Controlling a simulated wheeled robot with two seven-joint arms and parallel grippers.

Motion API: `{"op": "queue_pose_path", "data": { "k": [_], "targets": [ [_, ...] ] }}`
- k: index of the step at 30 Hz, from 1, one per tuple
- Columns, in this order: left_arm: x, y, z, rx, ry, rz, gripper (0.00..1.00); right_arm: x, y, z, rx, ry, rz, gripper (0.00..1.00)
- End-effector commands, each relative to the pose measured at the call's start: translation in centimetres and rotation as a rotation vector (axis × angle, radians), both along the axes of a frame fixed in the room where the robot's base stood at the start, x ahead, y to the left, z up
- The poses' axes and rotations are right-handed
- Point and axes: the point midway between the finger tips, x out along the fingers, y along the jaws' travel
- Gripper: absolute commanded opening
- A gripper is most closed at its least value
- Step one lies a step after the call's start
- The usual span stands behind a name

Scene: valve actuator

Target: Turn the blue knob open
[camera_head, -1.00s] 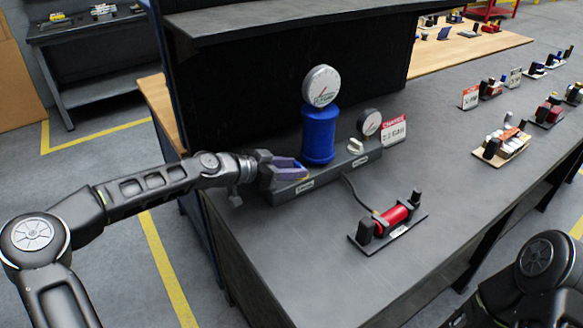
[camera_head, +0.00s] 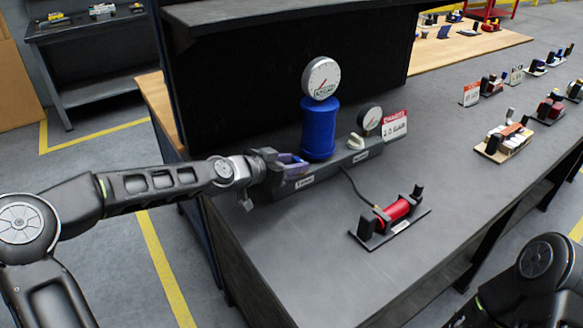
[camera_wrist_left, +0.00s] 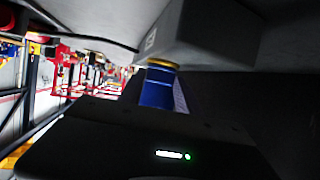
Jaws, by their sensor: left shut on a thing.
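The blue knob (camera_wrist_left: 158,90) with a gold ring shows in the left wrist view, on the grey valve block (camera_wrist_left: 212,35). My left gripper (camera_head: 290,163) is at the left end of the grey valve block (camera_head: 330,171) in the head view, shut on the knob. The fingers mostly hide the knob in the head view. A blue cylinder (camera_head: 318,130) with a round white gauge (camera_head: 321,77) on top stands on the block. A smaller gauge (camera_head: 370,117) stands further right. My right gripper is out of view; only part of the right arm shows at lower right.
A red cylinder (camera_head: 393,211) on a black base lies in front of the block, with a cable running to the block. A red and white sign (camera_head: 394,124) stands behind it. A dark shelf (camera_head: 270,17) overhangs the back. The front right of the grey table (camera_head: 480,200) is clear.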

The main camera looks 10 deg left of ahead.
Motion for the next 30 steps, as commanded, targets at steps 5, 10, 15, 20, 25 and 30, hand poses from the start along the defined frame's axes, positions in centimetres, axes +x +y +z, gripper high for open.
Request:
{"op": "queue_pose_path", "data": {
  "k": [5,10,15,20,25,30],
  "targets": [
    [-0.2,-0.5,0.1,0.008,-0.006,0.106,0.0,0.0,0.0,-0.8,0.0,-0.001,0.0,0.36],
    [-0.3,-1.0,0.6,0.004,-0.008,0.214,0.0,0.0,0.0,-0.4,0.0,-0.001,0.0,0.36],
    [-0.4,-1.3,0.7,0.002,-0.005,0.327,0.0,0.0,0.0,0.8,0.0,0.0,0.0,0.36],
    [-0.4,-1.4,0.8,0.002,-0.001,0.435,0.0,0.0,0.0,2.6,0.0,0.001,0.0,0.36],
    [-0.4,-1.8,0.8,0.004,0.001,0.566,0.0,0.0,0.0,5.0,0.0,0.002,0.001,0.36],
    [-0.4,-2.2,0.7,0.005,0.0,0.727,0.0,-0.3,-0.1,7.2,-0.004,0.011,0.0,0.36]
  ]
}}
